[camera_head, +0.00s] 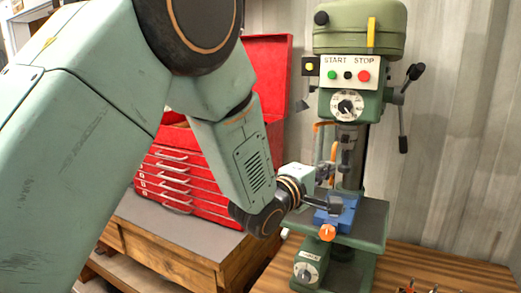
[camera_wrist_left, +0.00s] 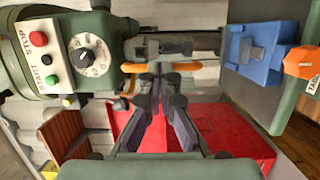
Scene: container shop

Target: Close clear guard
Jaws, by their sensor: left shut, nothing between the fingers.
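The drill press (camera_head: 350,60) stands at the right of the head view, and its control panel shows in the left wrist view (camera_wrist_left: 65,60). The guard (camera_head: 319,135) has orange edges beside the spindle. Orange edge pieces of the guard (camera_wrist_left: 186,66) also show in the left wrist view, on both sides of my fingertips; its clear panel is hard to make out. My left gripper (camera_head: 328,190) is shut and empty, in front of the spindle and above the vise. In the left wrist view my left gripper (camera_wrist_left: 158,75) points at the guard; contact is unclear. My right gripper is out of view.
A blue vise (camera_head: 345,212) with an orange knob (camera_head: 327,233) sits on the drill table (camera_head: 375,222), just below my left gripper. A red tool chest (camera_head: 180,165) stands behind my left arm. Feed handles (camera_head: 403,110) stick out at the drill's right.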

